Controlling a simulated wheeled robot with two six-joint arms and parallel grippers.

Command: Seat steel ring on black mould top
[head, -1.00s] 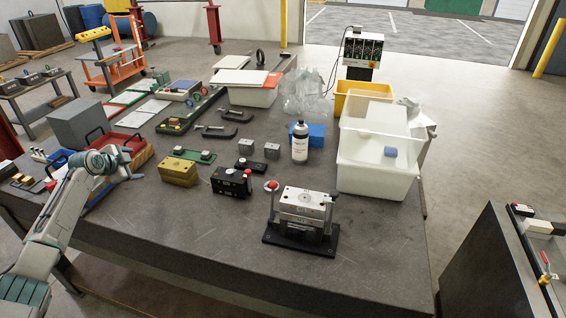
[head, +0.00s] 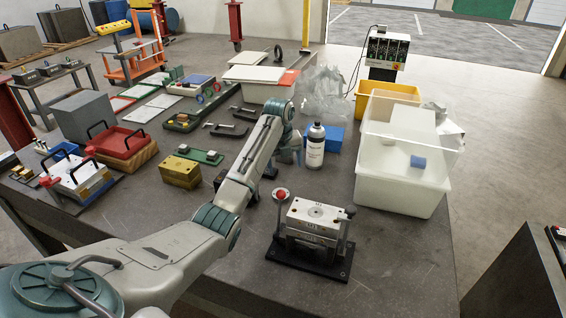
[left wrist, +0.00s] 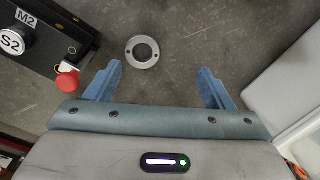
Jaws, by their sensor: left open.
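In the left wrist view a flat steel ring (left wrist: 142,52) lies on the dark grey tabletop, just beyond my fingertips and slightly left of the middle between them. My left gripper (left wrist: 159,70) is open and empty, its blue fingers spread wide; in the head view the left gripper (head: 291,150) hangs over the table by the white bottle. The black mould (left wrist: 52,38), with M2 and S2 labels and a red knob, is at upper left in the wrist view, beside the ring. In the head view my forearm mostly hides it and I cannot make out the ring.
A steel mould on a black base (head: 315,220) stands at the front. The white bottle (head: 315,148) and a clear bin (head: 400,190) are to the right. A brass block (head: 181,172), a red tray (head: 125,145) and a white-topped mould (head: 82,178) are at left.

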